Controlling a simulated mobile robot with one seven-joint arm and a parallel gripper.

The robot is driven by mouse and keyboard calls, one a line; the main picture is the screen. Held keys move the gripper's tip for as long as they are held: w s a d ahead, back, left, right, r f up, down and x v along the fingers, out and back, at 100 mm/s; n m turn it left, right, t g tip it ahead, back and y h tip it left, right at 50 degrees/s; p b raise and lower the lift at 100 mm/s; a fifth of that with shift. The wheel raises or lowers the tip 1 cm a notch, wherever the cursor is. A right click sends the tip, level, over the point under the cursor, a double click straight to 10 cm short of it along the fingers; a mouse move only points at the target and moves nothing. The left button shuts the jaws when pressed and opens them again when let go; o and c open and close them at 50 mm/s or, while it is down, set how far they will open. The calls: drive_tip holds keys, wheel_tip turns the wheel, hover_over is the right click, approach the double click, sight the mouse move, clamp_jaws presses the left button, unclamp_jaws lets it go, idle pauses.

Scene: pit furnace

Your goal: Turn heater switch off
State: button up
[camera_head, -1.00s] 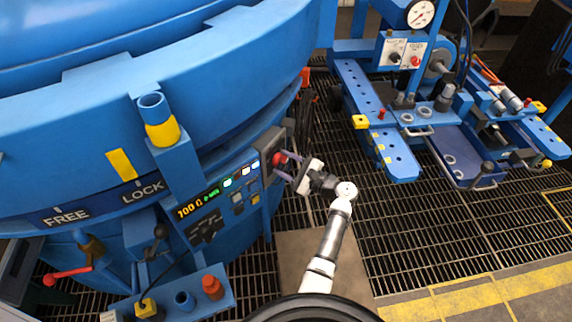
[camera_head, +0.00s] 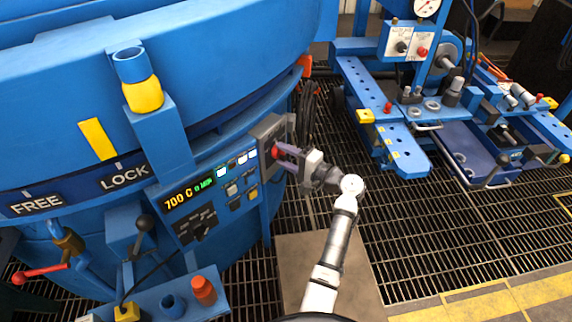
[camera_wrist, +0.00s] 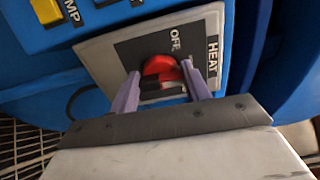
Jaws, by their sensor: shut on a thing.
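The heater switch (camera_wrist: 160,68) is a red rotary knob on a dark plate with the words OFF and HEAT, set in a grey box (camera_wrist: 100,55) in the wrist view. In the head view the red knob (camera_head: 277,153) shows at the right end of the furnace's control panel. My gripper (camera_wrist: 160,88) has its two purple fingers on either side of the knob and is shut on it. The fingers and the knob's dark lower part hide some of the dial, so I cannot tell the exact setting.
The blue furnace (camera_head: 60,120) fills the left side. Its panel display (camera_head: 190,193) reads 700 C, with lit buttons beside it. A blue workbench (camera_head: 385,130) stands at the right. Open grating floor lies between them.

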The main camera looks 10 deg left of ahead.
drive_tip(key=n+b, duration=0.3)
drive_tip(key=b, duration=0.1)
drive_tip(key=f+n+b, duration=0.1)
drive_tip(key=n+b, duration=0.2)
drive_tip(key=b, duration=0.1)
drive_tip(key=n+b, duration=0.3)
drive_tip(key=b, duration=0.1)
drive_tip(key=shift+w+d+r+n, duration=0.1)
drive_tip(key=shift+n, duration=0.2)
drive_tip(key=shift+n+b, duration=0.3)
drive_tip(key=shift+o, duration=0.2)
drive_tip(key=shift+r, duration=0.15)
drive_tip(key=shift+c, duration=0.2)
drive_tip(key=o, duration=1)
